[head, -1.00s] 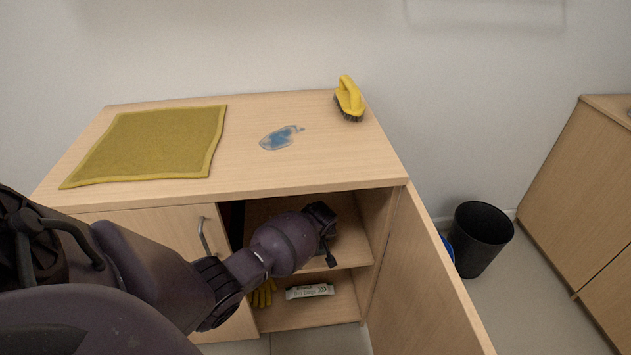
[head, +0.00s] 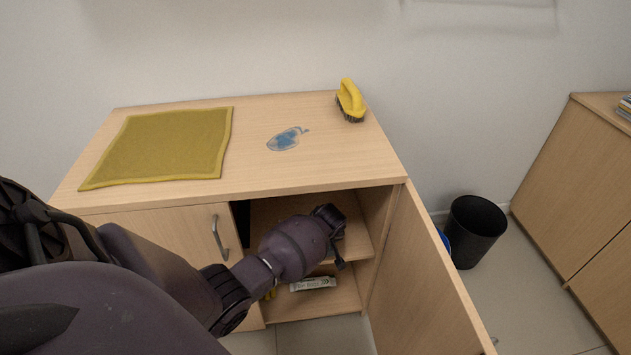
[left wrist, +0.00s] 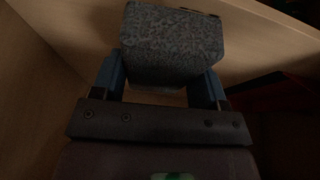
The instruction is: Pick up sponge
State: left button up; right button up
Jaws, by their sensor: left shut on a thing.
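A grey, speckled block that looks like the sponge (left wrist: 172,45) sits between the fingers of my left gripper (left wrist: 165,72) in the left wrist view. The blue fingers are against its two sides, and the gripper is shut on it. In the head view my left arm reaches into the open cabinet (head: 385,225), and my left gripper (head: 331,232) is inside it at the upper shelf. The sponge cannot be made out in the head view. My right gripper is not in view.
The open cabinet door (head: 425,275) stands right of my arm. A white packet (head: 313,284) lies on the lower shelf. On top are a yellow-green mat (head: 160,146), a blue spill (head: 285,139) and a yellow brush (head: 350,101). A black bin (head: 474,231) stands at the right.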

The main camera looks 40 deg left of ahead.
pick_arm(q)
jog(key=s+d+p, duration=0.2)
jog(key=s+d, duration=0.5)
jog(key=d, duration=0.3)
jog(key=shift+s+d+p, duration=0.25)
jog(key=shift+s+p, duration=0.05)
jog(key=shift+s, duration=0.05)
